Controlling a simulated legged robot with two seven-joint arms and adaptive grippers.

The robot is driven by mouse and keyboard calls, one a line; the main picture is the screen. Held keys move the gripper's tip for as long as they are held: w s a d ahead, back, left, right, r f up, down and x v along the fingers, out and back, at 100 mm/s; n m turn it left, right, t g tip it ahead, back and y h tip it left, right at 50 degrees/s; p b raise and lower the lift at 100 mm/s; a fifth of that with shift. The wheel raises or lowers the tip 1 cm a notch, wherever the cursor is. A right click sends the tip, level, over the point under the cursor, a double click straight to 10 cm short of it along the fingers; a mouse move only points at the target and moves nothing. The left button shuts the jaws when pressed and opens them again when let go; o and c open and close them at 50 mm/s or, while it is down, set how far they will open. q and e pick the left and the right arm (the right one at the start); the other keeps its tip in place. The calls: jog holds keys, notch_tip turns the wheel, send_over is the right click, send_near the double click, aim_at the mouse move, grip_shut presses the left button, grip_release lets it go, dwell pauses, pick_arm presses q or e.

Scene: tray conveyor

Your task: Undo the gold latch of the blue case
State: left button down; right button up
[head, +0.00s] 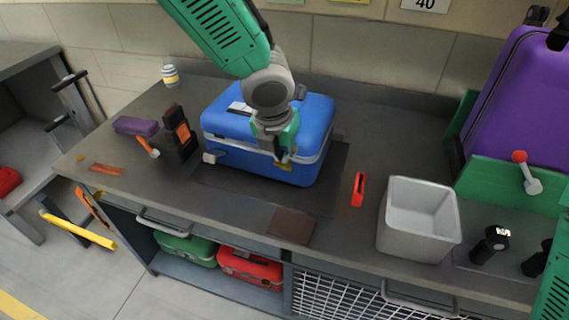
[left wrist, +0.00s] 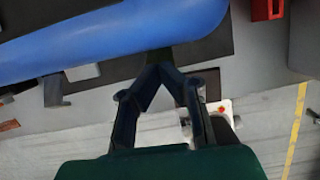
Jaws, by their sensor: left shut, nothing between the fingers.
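The blue case (head: 225,123) stands closed on a dark mat on the workbench, and its side shows in the left wrist view (left wrist: 110,40). My left gripper (head: 284,157) is at the front face of the case, right of its middle. In the left wrist view its fingers (left wrist: 165,68) meet at the tips, shut and empty, beside the case. A small gold patch, seemingly the gold latch (head: 284,163), shows by the fingertips, mostly covered. I cannot tell whether they touch or whether it is fastened. A grey latch (head: 213,157) sits on the front's left. My right gripper is out of view.
A red object (head: 358,190) and a grey bin (head: 420,218) stand right of the case. A black-and-orange tool (head: 180,135) and a purple block (head: 136,126) lie left. A purple suitcase (head: 520,100) stands far right. The bench front is mostly clear.

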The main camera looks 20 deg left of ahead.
pick_arm(q)
jog(key=f+b, duration=0.1)
jog(key=s+f, duration=0.1)
jog(key=f, duration=0.1)
jog(key=shift+f+b, duration=0.25)
jog(key=shift+b, duration=0.1)
dwell(0.3)
jog(key=r+p, duration=0.1)
notch_tip(320, 180, up, 5)
jog(key=p, duration=0.7)
send_over(281, 166)
jog(key=shift+a+r, duration=0.1)
jog(key=shift+r, duration=0.05)
